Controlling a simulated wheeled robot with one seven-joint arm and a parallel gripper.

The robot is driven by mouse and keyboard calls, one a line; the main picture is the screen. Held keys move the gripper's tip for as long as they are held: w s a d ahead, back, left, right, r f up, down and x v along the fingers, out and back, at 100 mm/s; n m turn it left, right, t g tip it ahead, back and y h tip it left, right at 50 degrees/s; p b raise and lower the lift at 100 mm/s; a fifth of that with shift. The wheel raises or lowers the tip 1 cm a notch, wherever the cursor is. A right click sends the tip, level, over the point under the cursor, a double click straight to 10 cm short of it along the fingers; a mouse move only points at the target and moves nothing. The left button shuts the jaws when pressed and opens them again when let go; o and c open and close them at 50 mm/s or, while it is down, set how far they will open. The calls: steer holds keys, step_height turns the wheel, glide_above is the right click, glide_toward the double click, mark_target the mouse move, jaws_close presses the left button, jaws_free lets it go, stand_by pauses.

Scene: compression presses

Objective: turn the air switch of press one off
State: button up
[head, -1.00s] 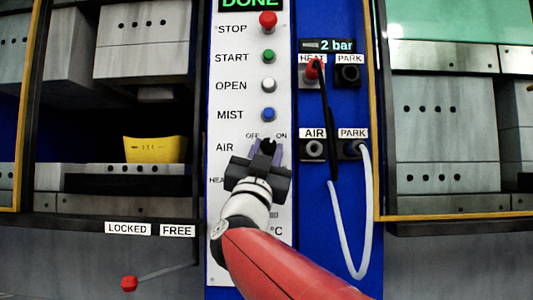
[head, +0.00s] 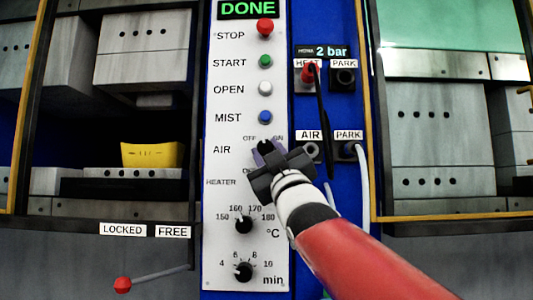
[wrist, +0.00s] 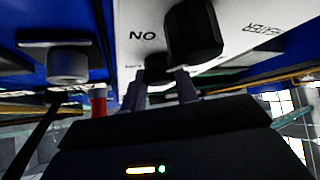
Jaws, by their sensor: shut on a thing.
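The air switch (head: 264,146) is a small black knob on the white panel, beside the AIR label and under the OFF and ON marks. My gripper (head: 267,151) is at it, with its two purple-grey fingers on either side of the knob, shut on it. In the wrist view the fingertips (wrist: 160,86) straddle the black air switch (wrist: 157,66), near the upside-down ON mark. The gripper body leans to the left at its tip. The fingers partly hide the knob, so I cannot tell exactly where it points.
The heater switch (wrist: 193,32) is a larger black knob close to my fingers; my gripper hides it in the head view. STOP (head: 265,28), START, OPEN and MIST buttons sit above. Right are the red-plugged HEAT socket (head: 308,73) and the AIR socket (head: 312,152). A red-tipped lever (head: 123,284) is lower left.

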steer(key=n+g+y+p, duration=0.1)
steer(key=n, duration=0.1)
steer(key=n+g+y+p, duration=0.1)
steer(key=n+p, duration=0.1)
steer(key=shift+d+r+g+y, duration=0.15)
steer(key=shift+r+g+y, duration=0.15)
steer(key=shift+r+g, duration=0.1)
steer(key=shift+f+n+g+y+p, duration=0.1)
steer(key=shift+n+g+y+p, duration=0.25)
steer(key=shift+n+p, duration=0.2)
steer(key=shift+f+n+g, duration=0.1)
steer(key=shift+n+g, duration=0.15)
steer(key=shift+n, duration=0.1)
steer(key=o, duration=1)
steer(key=shift+f, duration=0.1)
steer(key=shift+s+d+f, duration=0.2)
steer(key=shift+s+f, duration=0.05)
steer(key=shift+s, duration=0.05)
steer(key=b+v, duration=0.2)
steer(key=v, duration=0.5)
